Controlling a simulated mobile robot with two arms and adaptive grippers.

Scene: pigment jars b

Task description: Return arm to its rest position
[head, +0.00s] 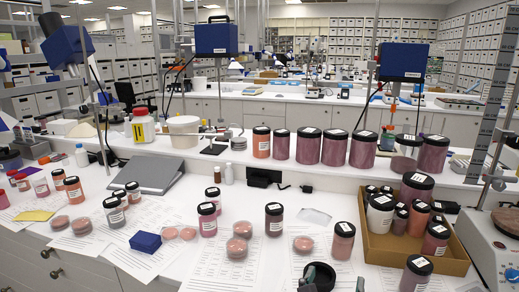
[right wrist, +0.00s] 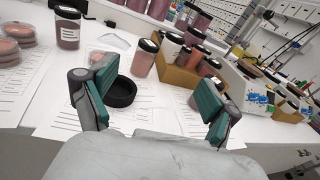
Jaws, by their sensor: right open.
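My right gripper (head: 334,284) shows at the bottom edge of the head view, only partly in frame. In the right wrist view my right gripper (right wrist: 158,92) is open, its two green-padded fingers wide apart with nothing held between them. A black round shallow dish (right wrist: 119,92) lies on the white bench beyond the fingers, nearer the left one. My left gripper is not in view.
A cardboard tray (head: 378,246) of jars stands at the right, with a jar (head: 343,241) of pinkish pigment beside it. More jars (head: 274,219) and round dishes stand on paper sheets. A balance (head: 495,235) is at the far right. A raised shelf crosses behind.

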